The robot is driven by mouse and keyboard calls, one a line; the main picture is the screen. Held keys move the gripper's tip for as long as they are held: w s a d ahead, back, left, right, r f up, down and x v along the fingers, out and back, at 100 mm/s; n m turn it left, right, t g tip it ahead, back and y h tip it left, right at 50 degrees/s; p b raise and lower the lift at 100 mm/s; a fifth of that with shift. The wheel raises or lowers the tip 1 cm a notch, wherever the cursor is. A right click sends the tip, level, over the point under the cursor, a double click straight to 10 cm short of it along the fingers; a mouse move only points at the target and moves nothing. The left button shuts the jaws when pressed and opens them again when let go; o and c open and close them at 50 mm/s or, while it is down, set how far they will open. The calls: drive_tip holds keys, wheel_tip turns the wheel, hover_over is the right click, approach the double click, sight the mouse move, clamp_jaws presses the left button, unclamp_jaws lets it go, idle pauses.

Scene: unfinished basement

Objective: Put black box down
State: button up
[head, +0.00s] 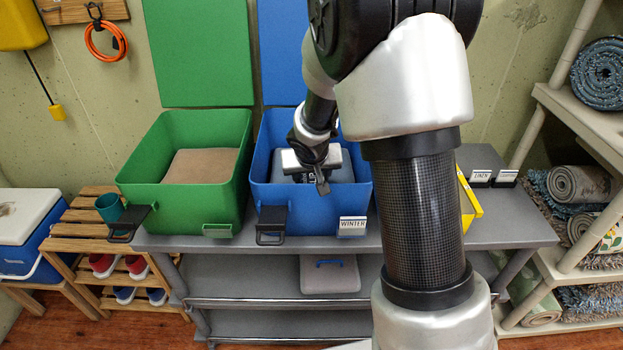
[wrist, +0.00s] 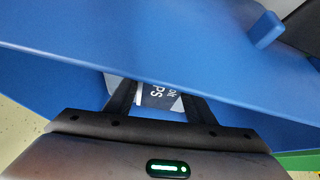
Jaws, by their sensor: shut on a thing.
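My gripper (head: 318,182) reaches down into the open blue bin (head: 283,196) in the head view. In the wrist view my gripper (wrist: 158,108) has its two dark fingers on either side of a dark box with white lettering (wrist: 158,98), and it is shut on it. Part of this black box (head: 296,178) also shows beside the gripper in the head view. The rest of it is hidden by the gripper and by a blue panel in the wrist view. I cannot tell whether the box touches what lies in the bin.
The blue bin, labelled WINTER, has a grey-blue content (head: 346,168) inside. A green bin (head: 182,215) with a brown content stands left of it on the grey shelf unit (head: 520,232). A yellow bin (head: 466,203) is to the right, partly behind my arm. Shelves with rolled rugs (head: 579,184) stand right.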

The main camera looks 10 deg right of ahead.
drive_tip(key=shift+r, duration=0.15)
drive_tip(key=shift+c, duration=0.2)
drive_tip(key=o, duration=1.3)
drive_tip(key=shift+s+r, duration=0.1)
drive_tip(key=shift+r, duration=0.15)
drive_tip(key=s+d+r+p, duration=0.2)
drive_tip(key=s+r+p, duration=0.1)
drive_tip(key=s+r, duration=1.45)
drive_tip(key=shift+n+g+y, duration=0.3)
drive_tip(key=shift+n+y, duration=0.1)
drive_tip(key=shift+y, duration=0.3)
drive_tip(key=s+r, duration=0.1)
drive_tip(key=s, duration=0.3)
drive_tip(key=s+a+r, duration=0.1)
drive_tip(key=s+r, duration=0.1)
drive_tip(key=s, duration=0.2)
drive_tip(key=s+r, duration=0.1)
drive_tip(key=s, duration=0.4)
drive_tip(key=shift+a+r, duration=0.3)
drive_tip(key=shift+a, duration=0.05)
